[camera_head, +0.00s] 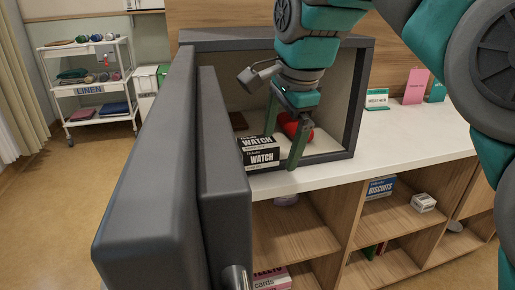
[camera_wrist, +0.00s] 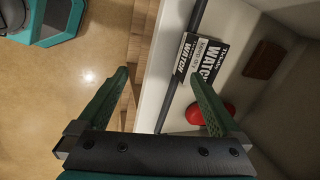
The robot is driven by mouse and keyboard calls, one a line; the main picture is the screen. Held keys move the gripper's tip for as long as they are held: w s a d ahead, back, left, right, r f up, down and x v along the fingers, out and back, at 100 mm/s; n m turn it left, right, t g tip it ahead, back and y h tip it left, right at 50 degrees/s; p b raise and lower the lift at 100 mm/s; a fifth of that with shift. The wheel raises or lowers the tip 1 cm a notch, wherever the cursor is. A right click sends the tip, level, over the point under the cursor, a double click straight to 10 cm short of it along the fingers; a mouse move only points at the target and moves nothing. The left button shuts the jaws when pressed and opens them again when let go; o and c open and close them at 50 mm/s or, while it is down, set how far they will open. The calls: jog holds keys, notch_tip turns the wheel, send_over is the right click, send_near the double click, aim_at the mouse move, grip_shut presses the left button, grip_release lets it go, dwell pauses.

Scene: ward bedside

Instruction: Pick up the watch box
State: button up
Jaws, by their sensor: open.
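The watch box (camera_head: 260,154) is a small black and white carton lettered "WATCH". It sits at the front opening of a grey open safe (camera_head: 362,95) on the white counter. My gripper (camera_head: 281,150) is open, pointing down at the safe's opening, with one finger in front of the right end of the box in the head view. In the wrist view, the box (camera_wrist: 201,60) lies beyond the right fingertip, not between the fingers. My gripper (camera_wrist: 160,77) is empty there.
The thick safe door (camera_head: 160,170) stands open at the left front. Inside the safe are a red object (camera_head: 297,128) and a brown flat item (camera_head: 238,120). Shelves below hold a biscuits box (camera_head: 381,187). The counter (camera_head: 425,133) right of the safe has bare space.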

send_over(259, 142)
jog(key=s+d, duration=0.1)
jog(key=s, duration=0.2)
jog(key=shift+d+p, duration=0.15)
jog(key=shift+p, duration=0.2)
jog(key=shift+w+a+f, duration=0.1)
jog(key=shift+w+a, duration=0.3)
jog(key=shift+w, duration=0.35)
jog(key=x, duration=0.4)
jog(key=shift+f, duration=0.45)
jog(key=c, duration=1.1)
jog(key=shift+w+r, duration=0.1)
